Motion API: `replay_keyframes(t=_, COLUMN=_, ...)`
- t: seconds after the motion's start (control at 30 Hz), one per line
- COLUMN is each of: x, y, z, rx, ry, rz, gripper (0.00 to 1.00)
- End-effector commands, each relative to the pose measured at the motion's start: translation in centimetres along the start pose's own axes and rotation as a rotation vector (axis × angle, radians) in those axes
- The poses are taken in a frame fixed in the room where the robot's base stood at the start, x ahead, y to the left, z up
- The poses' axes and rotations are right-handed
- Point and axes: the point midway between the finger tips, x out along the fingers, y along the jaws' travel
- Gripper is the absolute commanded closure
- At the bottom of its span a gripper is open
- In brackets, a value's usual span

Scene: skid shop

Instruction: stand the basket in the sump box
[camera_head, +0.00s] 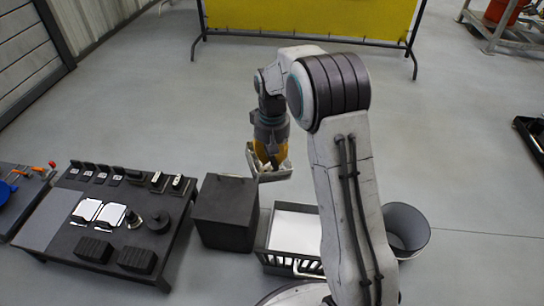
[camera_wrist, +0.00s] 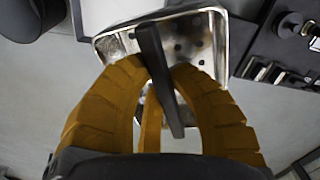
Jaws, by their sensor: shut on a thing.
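My gripper (camera_head: 267,158), with yellow fingers, is shut on the dark upright handle (camera_wrist: 158,75) of the basket. The basket (camera_wrist: 205,65) is a shallow silver metal tray with holes in its floor. It hangs below the fingers, also seen in the head view (camera_head: 277,174), in the air and apart from the floor. A dark grey box (camera_head: 226,222), which looks like the sump box, stands on the floor below and left of the basket. Its inside is not clearly visible. The fingers and handle hide part of the basket.
A dark bench (camera_head: 60,222) with several parts stands left of the box. A black-rimmed container with a white inside (camera_head: 293,232) stands to the box's right. A grey round bin (camera_head: 408,228) is further right, partly behind my arm. Open floor lies behind, before a yellow screen (camera_head: 310,18).

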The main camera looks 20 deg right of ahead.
Motion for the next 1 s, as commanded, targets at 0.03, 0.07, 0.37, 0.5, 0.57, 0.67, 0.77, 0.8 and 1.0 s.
replay_keyframes(t=0.03, x=0.0, y=0.0, z=0.0, rx=0.0, ry=0.001, rz=0.0, gripper=1.0)
replay_keyframes(t=0.07, x=0.1, y=0.1, z=0.0, rx=0.008, ry=0.0, rz=0.0, gripper=1.0)
replay_keyframes(t=0.37, x=2.0, y=2.0, z=-0.3, rx=0.174, ry=-0.004, rz=0.0, gripper=1.0)
replay_keyframes(t=0.5, x=3.1, y=3.3, z=-0.5, rx=0.281, ry=-0.007, rz=0.0, gripper=1.0)
replay_keyframes(t=0.57, x=3.8, y=3.9, z=-0.5, rx=0.338, ry=-0.009, rz=0.001, gripper=1.0)
replay_keyframes(t=0.67, x=5.0, y=5.2, z=-0.5, rx=0.448, ry=-0.014, rz=0.002, gripper=1.0)
replay_keyframes(t=0.77, x=6.6, y=6.8, z=-0.4, rx=0.586, ry=-0.023, rz=0.003, gripper=1.0)
replay_keyframes(t=0.8, x=7.4, y=7.5, z=-0.4, rx=0.648, ry=-0.026, rz=0.004, gripper=1.0)
replay_keyframes(t=1.0, x=12.2, y=12.1, z=0.7, rx=1.059, ry=-0.059, rz=0.016, gripper=1.0)
